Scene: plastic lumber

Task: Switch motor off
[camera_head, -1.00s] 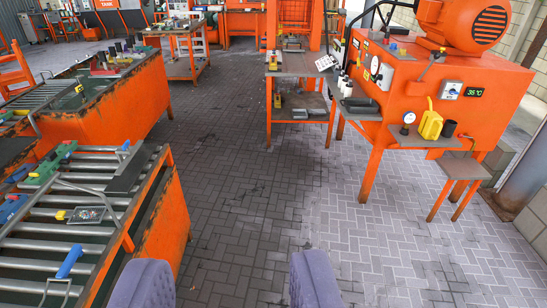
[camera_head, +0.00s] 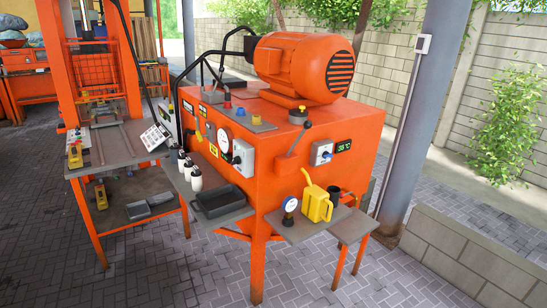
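A large orange motor (camera_head: 305,66) with a dark slatted end sits on top of an orange machine cabinet (camera_head: 290,165). A small light box with a blue-rimmed rotary knob (camera_head: 321,153) is on the cabinet's right face, next to a green-digit display (camera_head: 344,145). A larger grey switch box (camera_head: 243,157) with a dark knob is on the left face, beside a round white gauge (camera_head: 223,139). Which control belongs to the motor and the knob positions are too small to tell. A lever (camera_head: 299,138) with a dark tip stands near the front corner. My gripper is not in view.
Front shelves hold a yellow jug (camera_head: 316,203), a small gauge (camera_head: 289,210), a dark cup (camera_head: 334,193), a black tray (camera_head: 222,200) and white bottles (camera_head: 195,177). A grey post (camera_head: 415,110) and low block wall (camera_head: 460,260) stand right. The paved floor (camera_head: 350,285) in front is clear.

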